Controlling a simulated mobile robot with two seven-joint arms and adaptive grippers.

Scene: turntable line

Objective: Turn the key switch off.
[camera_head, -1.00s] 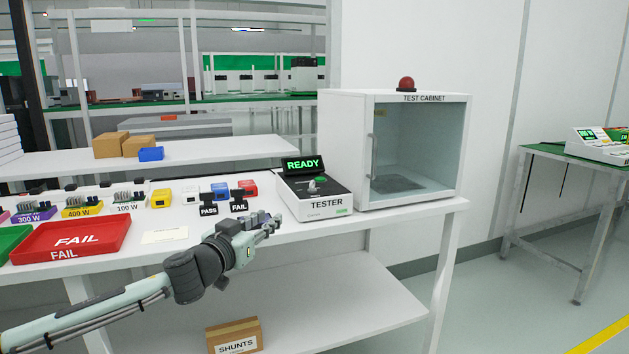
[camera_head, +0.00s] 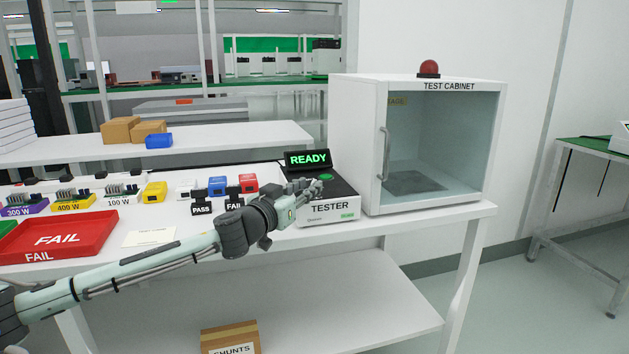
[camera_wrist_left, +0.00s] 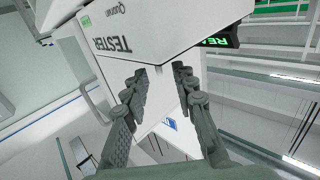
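The tester (camera_head: 332,207) is a white box with a black top at the front of the bench. Its display (camera_head: 308,158) reads READY in green, and a green spot (camera_head: 326,177) shows on its top. My left gripper (camera_head: 316,187) is at the tester's front upper edge and covers the place of the key switch, so I cannot see the switch or its position. In the left wrist view the gripper (camera_wrist_left: 160,68) has its two fingers apart with nothing clearly between them, close to the tester's white casing (camera_wrist_left: 160,30). My right gripper is not in view.
The test cabinet (camera_head: 358,150) with a red lamp (camera_head: 429,68) stands right of the tester. PASS (camera_head: 201,208) and FAIL (camera_head: 234,203) stamps are to its left. A red FAIL tray (camera_head: 60,237) lies farther left. A SHUNTS box (camera_head: 230,338) is on the lower shelf.

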